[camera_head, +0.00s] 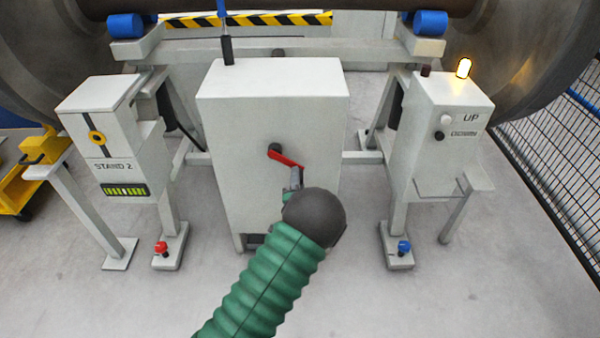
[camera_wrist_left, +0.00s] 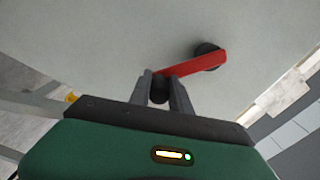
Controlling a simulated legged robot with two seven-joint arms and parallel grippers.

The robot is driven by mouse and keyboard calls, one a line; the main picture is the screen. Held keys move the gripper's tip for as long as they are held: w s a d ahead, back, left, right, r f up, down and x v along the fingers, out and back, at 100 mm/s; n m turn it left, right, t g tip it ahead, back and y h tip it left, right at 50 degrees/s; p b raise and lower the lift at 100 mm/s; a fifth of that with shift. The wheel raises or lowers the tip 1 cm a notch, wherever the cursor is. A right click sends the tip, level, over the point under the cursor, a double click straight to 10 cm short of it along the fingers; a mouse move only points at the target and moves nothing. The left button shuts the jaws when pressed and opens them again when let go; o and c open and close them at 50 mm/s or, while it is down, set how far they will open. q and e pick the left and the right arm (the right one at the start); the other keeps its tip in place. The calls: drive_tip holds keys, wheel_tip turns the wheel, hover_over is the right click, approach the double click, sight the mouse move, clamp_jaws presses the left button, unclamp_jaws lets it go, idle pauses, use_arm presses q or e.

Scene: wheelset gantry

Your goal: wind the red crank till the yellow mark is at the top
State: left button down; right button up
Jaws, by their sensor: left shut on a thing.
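The red crank (camera_head: 287,159) sits on the front of the tall pale box in the middle. Its arm slopes from the dark hub down to the right in the head view. In the left wrist view the red arm (camera_wrist_left: 192,66) runs from the black hub (camera_wrist_left: 207,49) down left to a dark handle (camera_wrist_left: 159,92). My left gripper (camera_head: 294,182) is shut on that handle; its two fingers (camera_wrist_left: 160,87) stand on either side of it. A yellow ring mark (camera_head: 97,138) is on a black vertical stripe on the STAND 2 box, around the middle of its front panel.
The STAND 2 box (camera_head: 128,168) stands left, with a lit green bar display (camera_head: 124,190). A right box (camera_head: 446,130) marked UP has a glowing lamp (camera_head: 463,68). A yellow cart (camera_head: 22,187) is far left, a mesh fence (camera_head: 553,165) far right. Front floor is clear.

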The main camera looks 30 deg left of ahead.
use_arm(q)
drive_tip(key=s+a+f+m+p, duration=0.3)
drive_tip(key=a+f+m, duration=0.1)
drive_tip(key=m, duration=0.4)
drive_tip(key=shift+s+a+m, duration=0.15)
drive_tip(key=shift+a+m, duration=0.15)
drive_tip(key=shift+a, duration=0.05)
idle(0.6)
drive_tip(key=shift+s+a+m, duration=0.2)
drive_tip(key=shift+a+m, duration=0.15)
drive_tip(key=shift+m, duration=0.15)
idle(0.3)
drive_tip(key=c, duration=1.3)
unclamp_jaws()
drive_tip(key=shift+w+f+p, duration=0.1)
drive_tip(key=shift+p, duration=0.2)
drive_tip(key=shift+o, duration=0.5)
drive_tip(key=shift+a, duration=0.15)
